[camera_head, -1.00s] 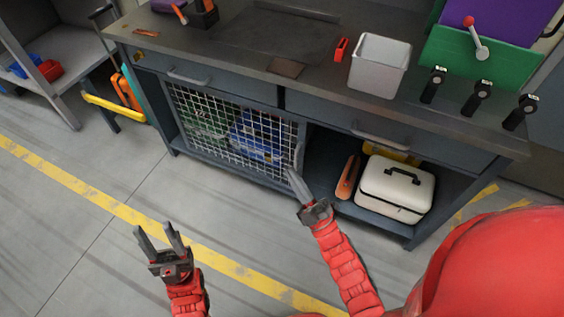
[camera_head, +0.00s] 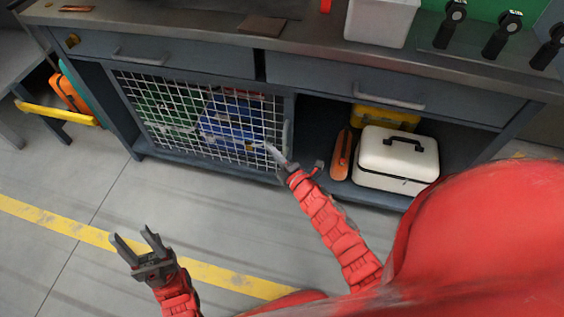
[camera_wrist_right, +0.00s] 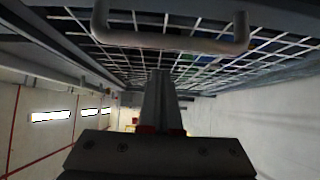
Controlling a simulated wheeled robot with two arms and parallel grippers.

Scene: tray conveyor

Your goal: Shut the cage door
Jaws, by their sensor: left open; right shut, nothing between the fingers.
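The cage door (camera_head: 180,120) is a white wire grid in a grey frame under the left half of the workbench. It looks flush, or nearly so, with the bench front. Its grey upright handle (camera_head: 285,137) is on its right edge. My right gripper (camera_head: 272,152) is shut and empty, at the door's lower right by the handle; touching or apart I cannot tell. In the right wrist view the handle (camera_wrist_right: 170,41) spans the top, with the mesh (camera_wrist_right: 190,66) behind and the shut fingers (camera_wrist_right: 160,95) below. My left gripper (camera_head: 138,246) is open and empty above the floor.
Behind the mesh are a green case (camera_head: 160,108) and a blue case (camera_head: 228,120). The open shelf to the right holds a white case (camera_head: 396,160), a yellow case (camera_head: 386,117) and an orange tool (camera_head: 341,153). The floor (camera_head: 70,180) before the cage is clear.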

